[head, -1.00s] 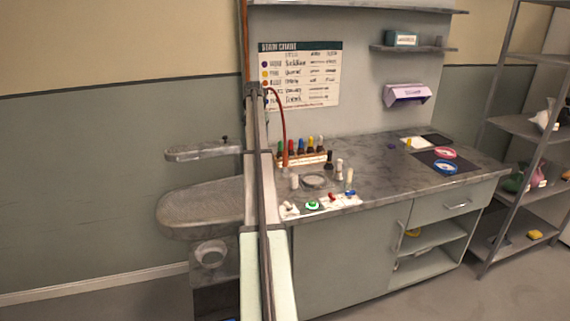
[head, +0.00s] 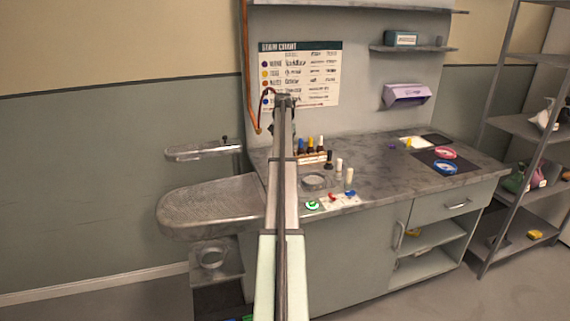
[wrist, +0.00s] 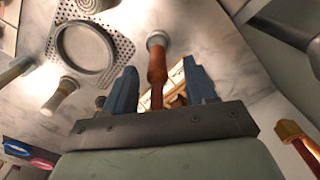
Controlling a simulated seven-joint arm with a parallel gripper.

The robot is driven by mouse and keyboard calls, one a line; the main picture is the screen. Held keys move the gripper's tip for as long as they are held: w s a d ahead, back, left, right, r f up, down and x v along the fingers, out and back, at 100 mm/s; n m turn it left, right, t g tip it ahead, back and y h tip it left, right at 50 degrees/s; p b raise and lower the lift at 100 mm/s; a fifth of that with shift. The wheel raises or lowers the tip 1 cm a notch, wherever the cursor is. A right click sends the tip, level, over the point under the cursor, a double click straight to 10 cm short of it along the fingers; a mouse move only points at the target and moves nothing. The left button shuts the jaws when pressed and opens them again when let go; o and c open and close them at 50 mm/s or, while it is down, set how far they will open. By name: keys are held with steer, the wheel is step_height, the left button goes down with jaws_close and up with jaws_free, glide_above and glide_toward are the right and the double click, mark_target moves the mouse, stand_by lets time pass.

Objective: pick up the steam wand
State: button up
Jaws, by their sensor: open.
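The steam wand (wrist: 157,68), which I take to be the reddish-brown shaft with a round grey end, shows in the wrist view. It lies in the gap between the two blue fingers of my gripper (wrist: 161,70). The fingers are open on both sides of it; I see no clear contact. In the head view my gripper (head: 285,104) is above the back left of the counter, and my arm hides the wand. A reddish-brown hose (head: 258,128) loops down and back up just left of my gripper.
The counter (head: 385,165) holds a rack of brown bottles (head: 312,157) close to the wand. A round dish (head: 314,181) and small bottles stand in front. An ironing board (head: 205,205) is at left, a metal shelf rack (head: 520,125) at right.

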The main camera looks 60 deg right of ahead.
steer(key=shift+s+d+f, duration=0.1)
steer(key=shift+d+f, duration=0.1)
steer(key=shift+f, duration=1.35)
steer(key=shift+s+d+f, duration=0.1)
steer(key=shift+d+f, duration=0.05)
steer(key=shift+f, duration=1.4)
jaws_close()
